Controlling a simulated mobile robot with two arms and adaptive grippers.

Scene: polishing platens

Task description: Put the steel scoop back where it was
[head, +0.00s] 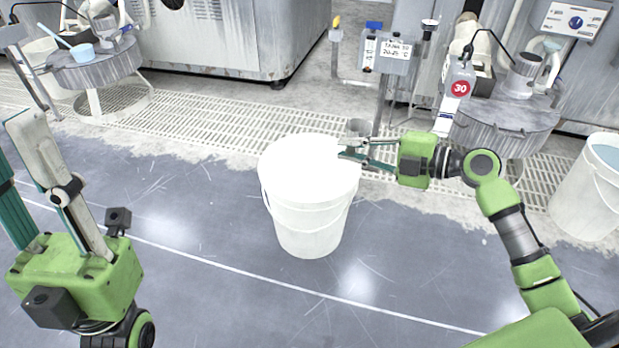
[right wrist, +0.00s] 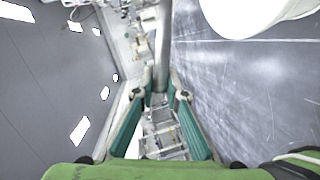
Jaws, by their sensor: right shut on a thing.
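The steel scoop shows as a small grey cup (head: 358,127) at the far right rim of the white bucket (head: 310,215) in the head view. My right gripper (head: 345,155) is shut on the scoop, just over the bucket's right rim. In the right wrist view, a steel shaft of the scoop (right wrist: 163,45) stands between the two teal fingers (right wrist: 160,95). Whether the scoop touches the bucket cannot be told. My left gripper (head: 20,150) is at the left edge, fingers spread, with nothing visible between them.
A round platen table (head: 500,138) with a machine stands at the right. Another platen table (head: 98,70) at the upper left carries a blue scoop (head: 82,52). A post with a labelled box (head: 395,55) stands behind the white bucket. Another bucket (head: 580,200) stands far right. The front floor is clear.

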